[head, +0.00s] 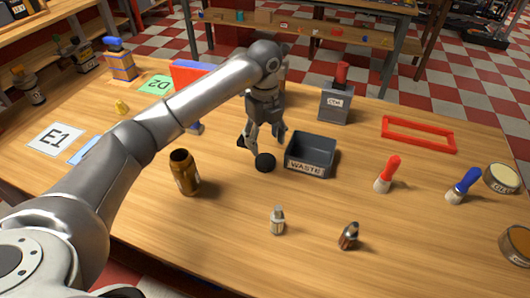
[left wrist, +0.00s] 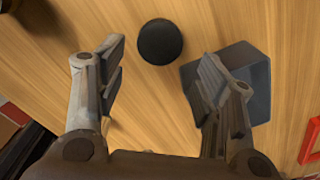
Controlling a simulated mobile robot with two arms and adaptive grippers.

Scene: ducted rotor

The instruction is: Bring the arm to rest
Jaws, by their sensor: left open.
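My left arm reaches in from the left over the table. Its gripper (head: 262,142) hangs pointing down over the middle of the table, just left of the grey WASTE bin. In the left wrist view the gripper (left wrist: 162,78) is open, with nothing between its fingers. A black round piece (head: 265,162) lies on the wood in front of the WASTE bin's left side. It also shows beyond the fingertips in the left wrist view (left wrist: 160,42), apart from both fingers. My right gripper is not in view.
The WASTE bin (head: 312,156) stands close to the right of my left gripper, and a brown jar (head: 184,172) to its left.

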